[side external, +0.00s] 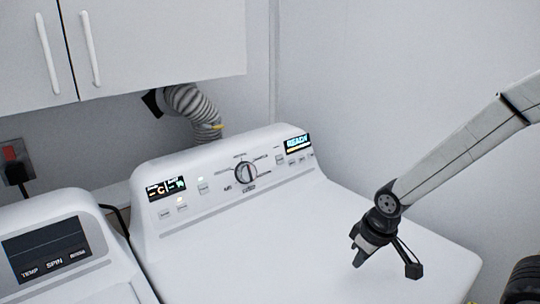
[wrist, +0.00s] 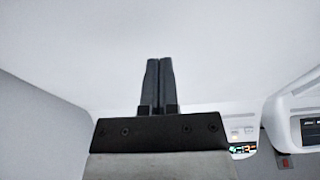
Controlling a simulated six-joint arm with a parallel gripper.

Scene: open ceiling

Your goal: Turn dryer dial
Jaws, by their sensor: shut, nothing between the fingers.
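The dryer dial (side external: 246,173) is a round grey and dark knob in the middle of the dryer's slanted control panel, with printed marks around it. The white dryer (side external: 250,255) fills the centre of the side view. My gripper (side external: 358,262) is to the right of the dial and nearer the camera, over the dryer's top, apart from the panel. In the wrist view my gripper's two dark fingers (wrist: 159,60) are together with nothing between them. Part of the panel with a lit display (wrist: 243,149) shows at the lower right there; the dial is not visible in that view.
A second machine (side external: 70,240) with a dark panel stands at the left. White cabinets (side external: 165,40) hang above, and a ribbed hose (side external: 190,103) runs behind the dryer. A wall (side external: 400,80) is at the right. The dryer's top is clear.

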